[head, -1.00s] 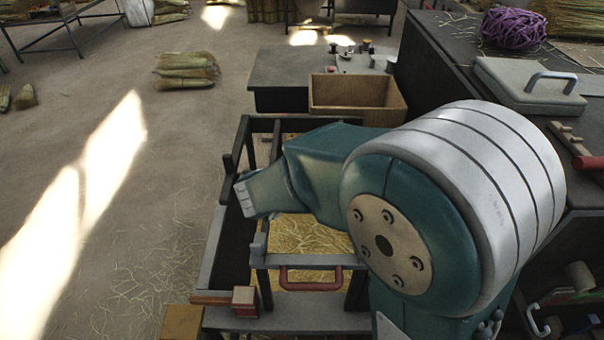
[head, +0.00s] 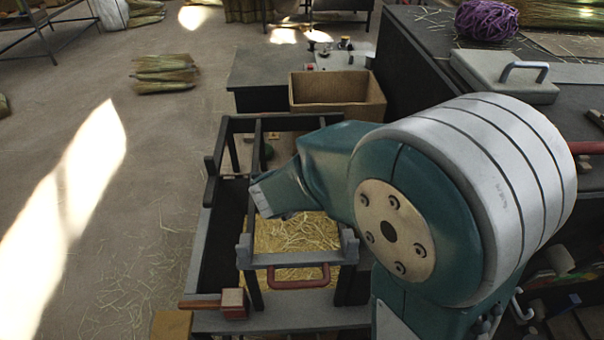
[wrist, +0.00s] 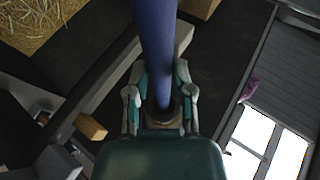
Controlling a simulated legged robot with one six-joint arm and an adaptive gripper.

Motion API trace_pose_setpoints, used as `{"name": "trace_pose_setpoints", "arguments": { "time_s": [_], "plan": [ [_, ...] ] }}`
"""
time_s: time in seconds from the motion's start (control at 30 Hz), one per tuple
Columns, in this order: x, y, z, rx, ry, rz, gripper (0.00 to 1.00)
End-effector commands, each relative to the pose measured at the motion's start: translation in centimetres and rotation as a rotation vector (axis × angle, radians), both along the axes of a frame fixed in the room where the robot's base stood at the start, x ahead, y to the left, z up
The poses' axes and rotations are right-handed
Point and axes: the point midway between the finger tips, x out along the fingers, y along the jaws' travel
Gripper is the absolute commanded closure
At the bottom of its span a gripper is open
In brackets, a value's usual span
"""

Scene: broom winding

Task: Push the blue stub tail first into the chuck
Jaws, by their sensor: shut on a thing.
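The blue stub (wrist: 155,40) is a long, smooth blue cylinder in the wrist view, running from between my fingers up past the top edge. My gripper (wrist: 160,88) is shut on it, with a grey-and-teal finger on each side. The stub's far end is out of view. In the head view my arm covers the gripper and the stub, so neither shows there. I cannot make out the chuck for certain in either view.
A dark frame with a red handle (head: 298,283) and a wooden block (head: 234,304) stands in front, straw (head: 290,235) inside. Behind it is an open wooden box (head: 338,99). A dark bench with a grey lidded case (head: 503,77) is at right.

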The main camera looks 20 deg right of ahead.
Motion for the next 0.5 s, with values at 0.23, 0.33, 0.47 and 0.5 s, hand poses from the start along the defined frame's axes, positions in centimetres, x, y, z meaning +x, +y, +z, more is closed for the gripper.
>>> {"name": "trace_pose_setpoints", "arguments": {
  "time_s": [0.23, 0.33, 0.47, 0.5],
  "plan": [
    [-0.3, -1.5, 0.0, 0.001, 0.000, -0.002, 1.00],
    [-0.4, -2.1, 0.0, 0.001, -0.001, -0.002, 1.00],
    [-0.6, -2.9, 0.0, 0.002, -0.001, -0.002, 1.00],
    [-0.6, -3.1, 0.0, 0.001, -0.001, -0.002, 1.00]
  ]
}}
